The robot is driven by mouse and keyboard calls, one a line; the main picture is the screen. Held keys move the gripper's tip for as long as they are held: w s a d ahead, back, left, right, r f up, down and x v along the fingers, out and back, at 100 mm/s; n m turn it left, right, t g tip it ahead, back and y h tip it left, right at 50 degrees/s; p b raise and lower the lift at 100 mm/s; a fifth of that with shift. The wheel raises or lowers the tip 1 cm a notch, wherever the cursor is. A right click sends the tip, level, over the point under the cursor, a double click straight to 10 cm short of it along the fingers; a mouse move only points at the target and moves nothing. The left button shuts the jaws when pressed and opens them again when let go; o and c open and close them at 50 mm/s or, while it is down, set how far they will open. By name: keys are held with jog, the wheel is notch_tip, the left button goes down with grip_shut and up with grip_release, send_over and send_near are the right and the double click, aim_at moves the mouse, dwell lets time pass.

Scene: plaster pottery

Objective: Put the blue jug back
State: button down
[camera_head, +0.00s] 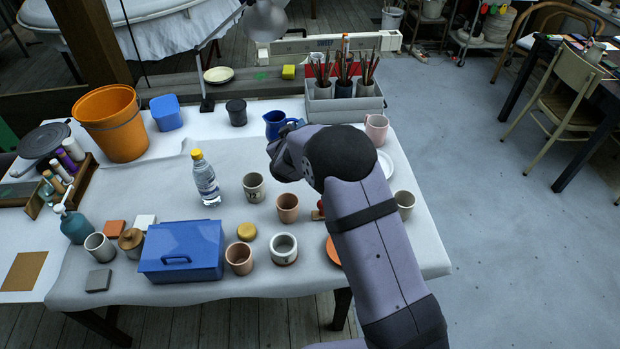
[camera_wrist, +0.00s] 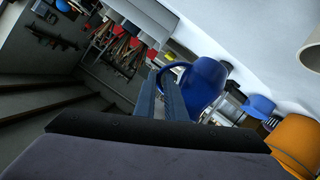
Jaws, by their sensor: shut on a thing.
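The blue jug (camera_head: 276,123) shows near the back of the table, with my wrist in front of its right side. In the wrist view the jug (camera_wrist: 204,82) is close, just right of the fingers, with its handle toward them. My gripper (camera_wrist: 163,84) is shut on the jug at its handle side. The fingertips are hidden behind my wrist in the head view. I cannot tell whether the jug's base touches the table.
A grey caddy (camera_head: 344,108) with brush pots stands right behind the jug. A pink mug (camera_head: 376,130) stands to the right, a dark cup (camera_head: 237,113) to the left. A water bottle (camera_head: 206,180) and several cups stand nearer. Some cloth is bare left of the bottle.

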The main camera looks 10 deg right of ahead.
jog(key=s+d+f+m+g+h, duration=0.1)
jog(key=s+d+f+m+h, duration=0.2)
jog(key=d, duration=0.5)
jog(key=shift+s+d+f+h, duration=0.3)
jog(key=shift+s+d+f, duration=0.1)
jog(key=shift+s+f, duration=0.2)
jog(key=shift+f, duration=0.15)
jog(key=shift+a+f+p, duration=0.1)
jog(key=shift+f+p, duration=0.5)
jog(key=shift+f, duration=2.2)
jog(key=shift+f+p, duration=0.5)
jog(key=shift+f, duration=1.6)
